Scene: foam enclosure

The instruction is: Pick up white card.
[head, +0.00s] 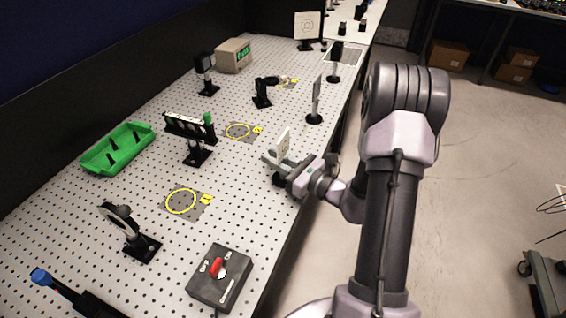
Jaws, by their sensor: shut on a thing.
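The white card (283,143) stands roughly upright at the right side of the perforated table, between the fingers of my gripper (275,166). My gripper comes in from the right, low over the table edge, and is shut on the card's lower part. The card's lower end is hidden by the fingers. I cannot tell whether it touches the table.
Two yellow rings mark the table (181,201) (238,131). A post-mounted plate (316,92) stands behind my gripper. A rail holder (190,127) and green tray (118,148) stand left. A switch box (219,278) sits in front. The table between is clear.

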